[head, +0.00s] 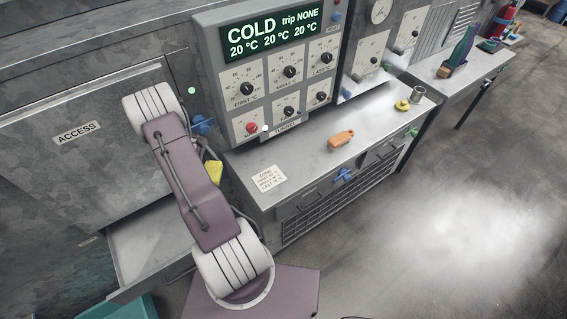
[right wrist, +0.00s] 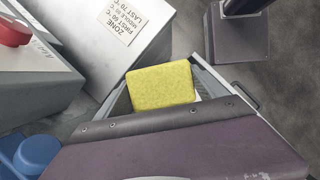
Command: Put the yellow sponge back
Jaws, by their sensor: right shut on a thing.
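The yellow sponge (head: 214,172) shows in the head view just right of my purple arm, partly hidden by it, beside the counter's left end. In the right wrist view the sponge (right wrist: 162,85) sticks out past the dark edge of my gripper. My right gripper (head: 208,156) is shut on the sponge; its fingertips are mostly hidden behind the arm. In the right wrist view the sponge overlaps an open drawer or tray (right wrist: 211,83); its height above that cannot be told. My left gripper is not in view.
The steel counter (head: 300,165) bears an orange object (head: 341,139), a yellow piece (head: 402,105), a metal cup (head: 417,94) and a zone label (head: 268,178). A control panel (head: 275,70) reads COLD. An open drawer (head: 140,243) juts out at lower left. Floor at right is clear.

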